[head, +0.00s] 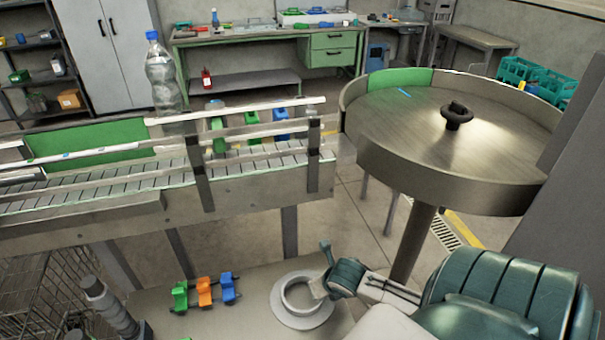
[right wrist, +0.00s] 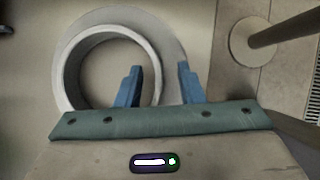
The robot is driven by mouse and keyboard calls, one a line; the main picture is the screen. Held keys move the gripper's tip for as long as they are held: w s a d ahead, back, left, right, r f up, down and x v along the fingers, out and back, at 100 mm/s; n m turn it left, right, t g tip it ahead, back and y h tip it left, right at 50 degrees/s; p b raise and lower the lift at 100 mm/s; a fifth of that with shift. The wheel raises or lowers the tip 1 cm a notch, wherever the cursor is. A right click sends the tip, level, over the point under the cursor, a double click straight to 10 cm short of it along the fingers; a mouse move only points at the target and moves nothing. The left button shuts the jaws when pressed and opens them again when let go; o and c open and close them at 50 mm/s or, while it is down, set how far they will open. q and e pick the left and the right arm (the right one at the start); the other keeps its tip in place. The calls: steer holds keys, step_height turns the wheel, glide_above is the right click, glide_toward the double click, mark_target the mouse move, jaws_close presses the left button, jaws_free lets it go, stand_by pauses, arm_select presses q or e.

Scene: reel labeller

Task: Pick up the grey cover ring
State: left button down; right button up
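The grey cover ring (head: 300,314) is a round collar on a wide flat flange. It lies flat on the low light surface at the bottom centre of the head view. In the right wrist view the ring (right wrist: 66,72) fills the upper left. My right gripper (head: 326,283) is at the ring's right side. In the right wrist view its two blue fingers (right wrist: 159,84) are apart, one over the ring's opening and the other to the right of the collar wall, over the flange. Whether they touch the ring is unclear. My left gripper is not in view.
Green, orange and blue clips (head: 204,291) lie left of the ring. A railed conveyor (head: 258,190) with a clear bottle (head: 163,80) runs behind. A round metal turntable (head: 420,120) stands on a post (head: 412,243) at the right. A dark cylindrical device (head: 107,303) is lower left.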

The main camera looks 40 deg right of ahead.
steer(key=shift+r, duration=0.1)
jaws_close()
